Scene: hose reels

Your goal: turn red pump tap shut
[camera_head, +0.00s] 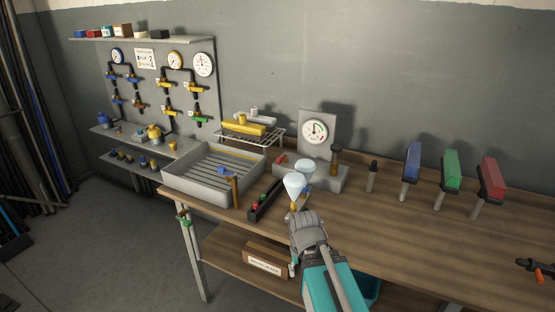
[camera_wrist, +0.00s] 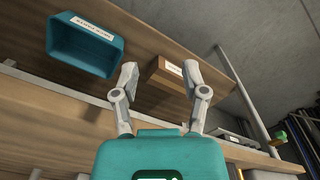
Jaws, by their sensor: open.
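A small red handle (camera_head: 281,160) shows at the left end of a grey block (camera_head: 325,178) on the bench, beside a round gauge (camera_head: 317,130). It looks like the red pump tap; its exact angle is too small to tell. My gripper (camera_head: 303,218) is in front of the bench's near edge, well short of the red handle and apart from it. In the wrist view my gripper (camera_wrist: 159,70) has its two grey fingers spread with nothing between them. The red tap is not visible in the wrist view.
Pale blue cone-shaped pieces (camera_head: 294,185) stand near the block, just beyond my gripper. A grey tray (camera_head: 195,190) is to the left. A teal bin (camera_wrist: 85,50) and labelled box (camera_wrist: 160,80) are below.

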